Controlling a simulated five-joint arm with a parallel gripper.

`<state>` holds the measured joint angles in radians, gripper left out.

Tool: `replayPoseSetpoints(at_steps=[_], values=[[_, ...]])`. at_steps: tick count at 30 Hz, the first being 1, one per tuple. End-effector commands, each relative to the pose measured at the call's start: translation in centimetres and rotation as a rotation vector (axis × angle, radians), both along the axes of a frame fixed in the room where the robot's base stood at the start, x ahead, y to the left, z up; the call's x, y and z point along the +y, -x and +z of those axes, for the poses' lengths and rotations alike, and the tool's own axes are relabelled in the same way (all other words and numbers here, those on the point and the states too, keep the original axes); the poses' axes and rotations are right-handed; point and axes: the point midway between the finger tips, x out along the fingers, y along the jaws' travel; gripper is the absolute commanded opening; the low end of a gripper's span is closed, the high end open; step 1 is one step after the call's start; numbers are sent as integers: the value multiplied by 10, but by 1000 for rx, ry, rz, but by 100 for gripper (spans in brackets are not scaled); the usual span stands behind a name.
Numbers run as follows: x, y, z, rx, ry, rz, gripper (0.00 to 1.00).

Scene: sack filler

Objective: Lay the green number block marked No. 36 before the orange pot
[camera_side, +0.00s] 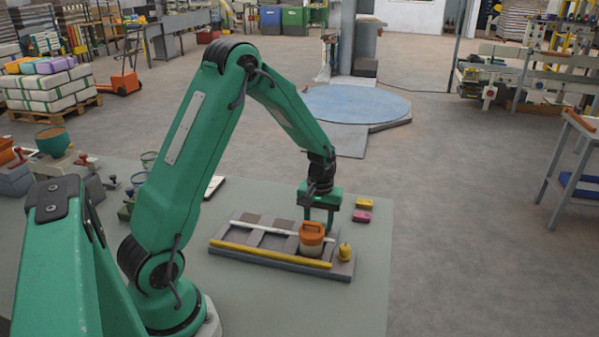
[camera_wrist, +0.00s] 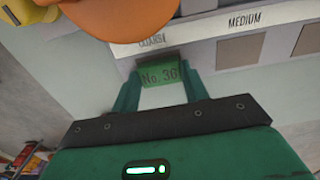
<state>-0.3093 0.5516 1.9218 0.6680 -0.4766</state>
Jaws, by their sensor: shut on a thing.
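The green block marked No. 36 (camera_wrist: 160,90) is between the two fingers of my gripper (camera_wrist: 161,92) in the wrist view, its lettering facing the camera. My gripper (camera_side: 319,221) is shut on it. In the side view I cannot make the block out from the green fingers. The orange pot (camera_side: 312,230), with a paler lower part, stands at the right part of a grey rack (camera_side: 222,246), just in front of my fingers in the side view. The pot also fills the upper left of the wrist view (camera_wrist: 125,18). I cannot tell whether the block touches the rack.
A white strip (camera_wrist: 235,22) reading MEDIUM and a partly covered word runs along the rack. A yellow bar (camera_side: 270,255) lies along the rack's other side. A yellow knobbed piece (camera_side: 345,252) stands at its right end. Yellow (camera_side: 364,203) and pink (camera_side: 362,216) blocks lie beyond.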

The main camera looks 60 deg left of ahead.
Motion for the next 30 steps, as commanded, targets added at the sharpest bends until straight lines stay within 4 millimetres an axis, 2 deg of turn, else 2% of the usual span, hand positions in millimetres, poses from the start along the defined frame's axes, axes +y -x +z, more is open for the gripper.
replayPoseSetpoints(at_steps=[7,8,12,18,21,30], values=[[0,0,0,0,0,0,23],[0,0,0,0,0,0,46],[0,0,0,0,0,0,70],[0,0,0,0,0,0,72],[0,0,0,0,0,0,88],[0,0,0,0,0,0,88]])
